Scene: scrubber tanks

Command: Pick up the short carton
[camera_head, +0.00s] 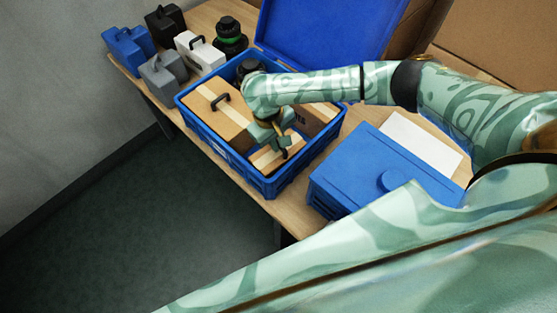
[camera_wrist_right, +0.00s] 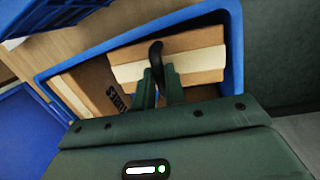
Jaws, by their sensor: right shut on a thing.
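The short carton (camera_head: 266,160) is a low tan box with a pale tape strip and a dark handle, in the near right part of the blue crate (camera_head: 247,170). In the right wrist view the carton (camera_wrist_right: 196,56) fills the crate's corner, and its dark handle (camera_wrist_right: 156,58) stands between my fingers. My right gripper (camera_head: 283,149) points down over the carton, shut on its handle. The right gripper's fingers (camera_wrist_right: 160,84) also show in the right wrist view. I cannot tell whether the carton is lifted. My left gripper is not in view.
A taller carton (camera_head: 214,122) with a handle stands left in the crate, and another carton (camera_head: 316,117) marked with lettering is at the right. A blue box (camera_head: 362,170) sits right of the crate. Several cases, including a white one (camera_head: 201,57), stand on the table behind.

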